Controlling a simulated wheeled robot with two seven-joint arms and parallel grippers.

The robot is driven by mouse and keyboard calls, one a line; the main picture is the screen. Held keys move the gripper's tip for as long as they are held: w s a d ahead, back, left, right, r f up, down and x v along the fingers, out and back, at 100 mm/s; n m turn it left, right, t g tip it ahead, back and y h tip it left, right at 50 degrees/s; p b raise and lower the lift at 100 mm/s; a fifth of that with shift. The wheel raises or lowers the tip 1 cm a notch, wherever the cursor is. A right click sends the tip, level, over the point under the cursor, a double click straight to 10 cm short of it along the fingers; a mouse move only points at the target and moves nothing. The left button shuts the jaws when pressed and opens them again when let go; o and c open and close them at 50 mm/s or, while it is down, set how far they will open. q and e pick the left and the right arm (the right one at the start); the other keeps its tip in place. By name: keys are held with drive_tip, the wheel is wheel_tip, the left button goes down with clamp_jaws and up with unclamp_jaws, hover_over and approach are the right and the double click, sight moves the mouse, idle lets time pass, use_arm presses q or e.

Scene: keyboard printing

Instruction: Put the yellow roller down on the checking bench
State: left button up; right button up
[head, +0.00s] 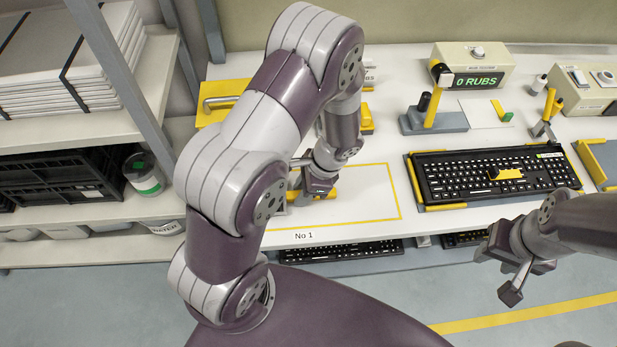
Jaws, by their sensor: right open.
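The yellow roller (351,188) shows beside the jaws of my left gripper (316,192), partly hidden by the gripper. My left gripper points down and appears shut on it. They are over the yellow-outlined area marked "No 1" on the white checking bench (375,207). I cannot tell whether the roller touches the bench top. My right gripper (511,284) is open and empty, in front of the bench's front edge at the right.
A black keyboard (470,187) sits in yellow corner guides right of the outlined area. A "0 RUBS" counter box (475,68) and a grey-based yellow stand (432,122) are behind it. Shelves with black crates (60,180) stand left. The outlined area's right part is clear.

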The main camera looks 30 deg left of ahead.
use_arm(q)
drive_tip(key=v, duration=0.4)
drive_tip(key=shift+w+d, duration=0.1)
drive_tip(key=shift+w, duration=0.25)
drive_tip(key=s+v, duration=0.1)
drive_tip(key=v, duration=0.6)
drive_tip(key=s+r+n+t+h, duration=0.3)
drive_tip(key=s+r+n, duration=0.1)
drive_tip(key=n, duration=0.7)
drive_tip(key=shift+s+a+r+t+h, duration=0.25)
drive_tip(key=shift+s+a+h, duration=0.2)
drive_tip(key=shift+s, duration=0.35)
